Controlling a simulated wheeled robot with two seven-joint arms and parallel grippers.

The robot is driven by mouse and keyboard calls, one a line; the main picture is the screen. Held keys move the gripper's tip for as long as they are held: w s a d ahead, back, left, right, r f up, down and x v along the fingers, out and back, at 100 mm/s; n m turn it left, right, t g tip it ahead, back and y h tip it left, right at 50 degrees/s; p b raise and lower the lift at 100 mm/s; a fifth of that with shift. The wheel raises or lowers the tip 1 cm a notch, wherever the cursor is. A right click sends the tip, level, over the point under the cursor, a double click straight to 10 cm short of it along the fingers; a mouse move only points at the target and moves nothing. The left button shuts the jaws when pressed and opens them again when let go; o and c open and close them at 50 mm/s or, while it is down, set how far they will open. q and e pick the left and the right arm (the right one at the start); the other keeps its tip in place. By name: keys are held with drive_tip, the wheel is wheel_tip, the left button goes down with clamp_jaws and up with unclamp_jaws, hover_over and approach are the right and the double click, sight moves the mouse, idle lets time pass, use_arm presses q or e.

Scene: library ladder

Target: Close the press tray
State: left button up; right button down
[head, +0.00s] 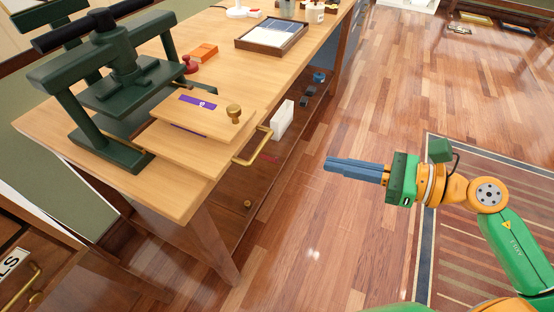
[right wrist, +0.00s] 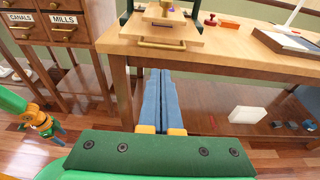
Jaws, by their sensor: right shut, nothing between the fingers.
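The press tray (head: 178,152) is a pale wooden board pulled out from under the dark green press (head: 120,85) on the workbench. Its brass handle (head: 254,149) juts past the bench edge. On the tray lies a smaller board (head: 215,122) with a purple label and a brass knob (head: 234,112). My right gripper (head: 328,165) is shut and empty, right of the handle and apart from it. In the right wrist view its blue fingers (right wrist: 161,75) point at the bench below the handle (right wrist: 162,44).
The workbench (head: 290,52) carries an orange block (head: 203,52), a red stamp (head: 189,65) and a framed tray (head: 272,36). A white box (head: 282,119) stands on the lower shelf. A drawer cabinet (right wrist: 55,25) stands left of the bench. The floor before the bench is clear.

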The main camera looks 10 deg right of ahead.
sight(263, 148)
drive_tip(key=p+x, duration=0.1)
drive_tip(key=x, duration=0.3)
drive_tip(key=p+x, duration=0.1)
drive_tip(key=x, duration=0.2)
drive_tip(key=p+x, duration=0.1)
drive_tip(key=x, duration=0.3)
drive_tip(key=shift+w+a+r, duration=0.25)
use_arm(q)
drive_tip(key=shift+r, duration=1.9)
use_arm(e)
drive_tip(key=shift+w+a+f, duration=0.25)
drive_tip(key=shift+w+a, duration=0.05)
drive_tip(key=shift+a, duration=0.15)
